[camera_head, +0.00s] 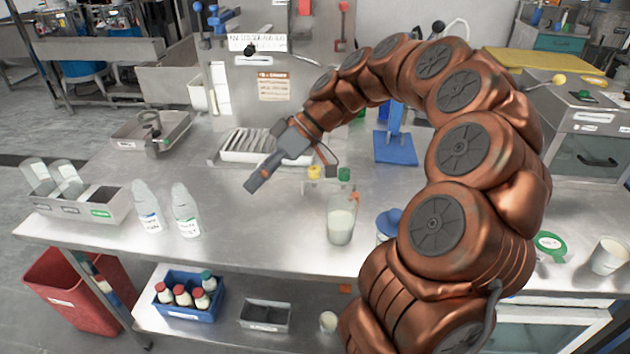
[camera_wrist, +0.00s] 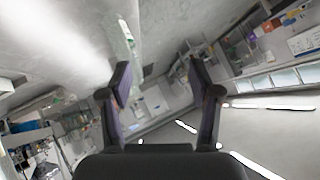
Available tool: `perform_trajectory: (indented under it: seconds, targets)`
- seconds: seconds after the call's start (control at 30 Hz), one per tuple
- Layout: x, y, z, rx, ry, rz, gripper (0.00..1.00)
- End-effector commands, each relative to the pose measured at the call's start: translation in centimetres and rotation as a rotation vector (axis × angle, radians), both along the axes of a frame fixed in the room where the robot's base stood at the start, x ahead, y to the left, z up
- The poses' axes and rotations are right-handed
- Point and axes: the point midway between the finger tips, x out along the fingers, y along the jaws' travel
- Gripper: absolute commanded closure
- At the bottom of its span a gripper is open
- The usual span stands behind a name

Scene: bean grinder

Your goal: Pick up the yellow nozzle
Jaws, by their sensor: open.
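The yellow nozzle is most likely the small yellow piece (camera_head: 314,172) on a low holder near the middle of the steel table. A green piece (camera_head: 344,174) sits beside it on the right. My gripper (camera_head: 254,183) hangs above the table, to the left of the yellow piece and apart from it. In the wrist view its two fingers (camera_wrist: 162,92) are spread with nothing between them. The wrist view looks out at the tilted room, and I see no yellow nozzle there.
A glass beaker of pale liquid (camera_head: 340,227) stands in front of the holder. A slotted white tray (camera_head: 250,145) lies behind my gripper. Two clear bottles (camera_head: 148,207) stand at the left, and a blue stand (camera_head: 396,148) is behind. Bare table (camera_head: 260,235) lies in front.

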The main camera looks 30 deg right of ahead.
Motion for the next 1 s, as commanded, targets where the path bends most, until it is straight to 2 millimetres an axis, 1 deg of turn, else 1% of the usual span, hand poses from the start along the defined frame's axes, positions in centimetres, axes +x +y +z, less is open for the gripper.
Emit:
perform_trajectory:
  seconds: [0.03,0.07,0.1,0.17,0.2,0.27,0.3,0.4,0.5,0.6,0.7,0.77,1.0]
  targets:
    - [1.3,-2.3,-1.1,0.031,-0.048,-0.018,0.37]
    - [2.0,-3.6,-1.5,0.048,-0.082,-0.025,0.37]
    - [2.9,-5.5,-1.9,0.064,-0.132,-0.039,0.37]
    - [3.9,-8.5,-2.9,0.087,-0.201,-0.061,0.37]
    - [4.4,-10.5,-3.7,0.094,-0.248,-0.077,0.37]
    - [4.9,-13.6,-4.8,0.103,-0.315,-0.104,0.37]
    - [5.0,-15.6,-5.7,0.104,-0.354,-0.122,0.37]
    - [5.0,-20.0,-7.5,0.091,-0.443,-0.164,0.37]
    - [4.7,-23.2,-9.0,0.072,-0.505,-0.198,0.37]
    - [4.3,-25.2,-9.9,0.055,-0.542,-0.218,0.37]
    - [4.1,-25.9,-10.3,0.048,-0.559,-0.226,0.37]
    - [4.3,-25.8,-10.5,0.047,-0.562,-0.226,0.37]
    - [5.6,-24.4,-11.1,0.048,-0.562,-0.225,0.37]
